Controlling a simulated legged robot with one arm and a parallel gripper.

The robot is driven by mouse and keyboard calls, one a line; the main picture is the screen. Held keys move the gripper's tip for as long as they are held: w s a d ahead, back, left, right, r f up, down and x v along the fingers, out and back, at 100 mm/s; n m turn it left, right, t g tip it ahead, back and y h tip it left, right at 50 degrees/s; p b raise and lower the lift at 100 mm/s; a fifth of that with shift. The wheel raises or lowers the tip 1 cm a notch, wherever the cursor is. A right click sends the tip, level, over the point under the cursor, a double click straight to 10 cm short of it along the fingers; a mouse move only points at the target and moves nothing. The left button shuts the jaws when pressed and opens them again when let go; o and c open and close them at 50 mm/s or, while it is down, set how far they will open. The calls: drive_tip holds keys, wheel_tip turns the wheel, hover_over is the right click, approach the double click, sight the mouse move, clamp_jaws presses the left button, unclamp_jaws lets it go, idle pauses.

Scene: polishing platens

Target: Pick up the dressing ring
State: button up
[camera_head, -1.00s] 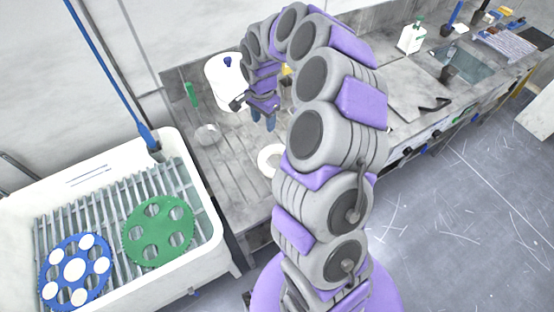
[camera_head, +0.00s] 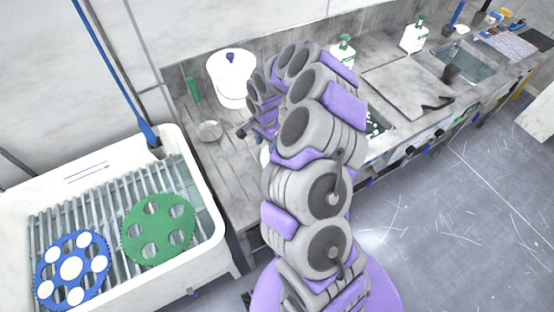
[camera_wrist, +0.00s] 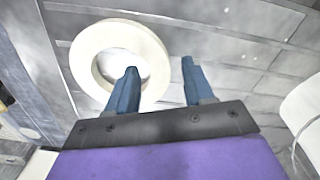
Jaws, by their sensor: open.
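The dressing ring is a cream-white flat ring (camera_wrist: 88,50) with a wide round hole, lying on the grey slatted counter in the wrist view. In the head view only a pale edge of it (camera_head: 265,156) shows; my arm hides the rest. My gripper (camera_wrist: 158,75) is open and empty, with two blue fingers. In the wrist view its left finger overlaps the ring's hole and lower right part, and the right finger lies to the right of the ring. I cannot tell the height of the fingertips above the ring.
A white bucket (camera_head: 231,90) with a blue knob stands behind the gripper. A small round dish (camera_head: 209,131) and a green-handled tool (camera_head: 193,90) are at the left. A white sink tray (camera_head: 205,240) holds a green carrier (camera_head: 159,230) and a blue one (camera_head: 53,270).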

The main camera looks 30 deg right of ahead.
drive_tip(key=f, duration=0.2)
drive_tip(key=shift+d+f, duration=0.45)
drive_tip(key=shift+d, duration=0.4)
drive_tip(key=shift+a, duration=0.65)
drive_tip(key=c, duration=0.9)
drive_tip(key=shift+d, duration=0.35)
clamp_jaws()
